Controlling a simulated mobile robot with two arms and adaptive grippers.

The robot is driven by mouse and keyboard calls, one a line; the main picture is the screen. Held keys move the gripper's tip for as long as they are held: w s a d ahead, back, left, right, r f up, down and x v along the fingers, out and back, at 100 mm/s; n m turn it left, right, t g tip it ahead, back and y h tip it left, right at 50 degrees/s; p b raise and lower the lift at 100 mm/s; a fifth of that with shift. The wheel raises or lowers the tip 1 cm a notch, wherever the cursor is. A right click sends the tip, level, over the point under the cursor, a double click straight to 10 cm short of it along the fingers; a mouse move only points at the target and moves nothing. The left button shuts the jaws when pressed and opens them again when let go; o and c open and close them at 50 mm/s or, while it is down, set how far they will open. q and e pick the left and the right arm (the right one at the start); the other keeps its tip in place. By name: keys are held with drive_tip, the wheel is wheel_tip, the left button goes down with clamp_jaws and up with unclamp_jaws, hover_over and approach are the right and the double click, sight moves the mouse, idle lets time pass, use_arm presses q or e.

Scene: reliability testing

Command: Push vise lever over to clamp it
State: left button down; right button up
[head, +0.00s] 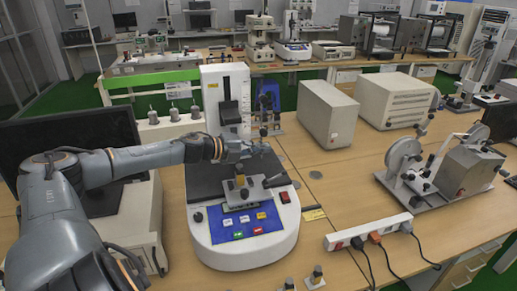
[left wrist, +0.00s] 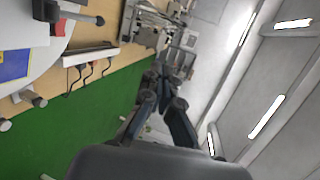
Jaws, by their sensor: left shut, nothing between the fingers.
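The vise (head: 240,190) sits on the dark platform of a white testing machine (head: 240,256) with a blue button panel. A dark lever (head: 273,181) sticks out from the vise to the right. In the left wrist view, a dark handle (left wrist: 85,18) that looks like this lever shows at the top left. My left gripper (head: 264,148) is shut and empty, above and behind the vise, apart from the lever. Its fingers (left wrist: 160,78) come together in the left wrist view. My right gripper is not in view.
The machine's white column (head: 226,100) stands close behind my left gripper. A power strip (head: 367,231) with plugs lies right of the machine. A grey metal device (head: 468,170) stands farther right. Bare wooden table (head: 335,180) lies between them. A black monitor (head: 60,150) is at the left.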

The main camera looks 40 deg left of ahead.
use_arm(q)
drive_tip(key=shift+s+d+r, duration=0.1)
drive_tip(key=shift+s+r, duration=0.25)
drive_tip(key=shift+r, duration=0.2)
drive_tip(key=shift+s+r, duration=0.3)
drive_tip(key=shift+r, duration=0.2)
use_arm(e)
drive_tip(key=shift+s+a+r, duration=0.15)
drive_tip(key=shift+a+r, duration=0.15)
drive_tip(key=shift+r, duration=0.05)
use_arm(q)
drive_tip(key=shift+d+r, duration=0.1)
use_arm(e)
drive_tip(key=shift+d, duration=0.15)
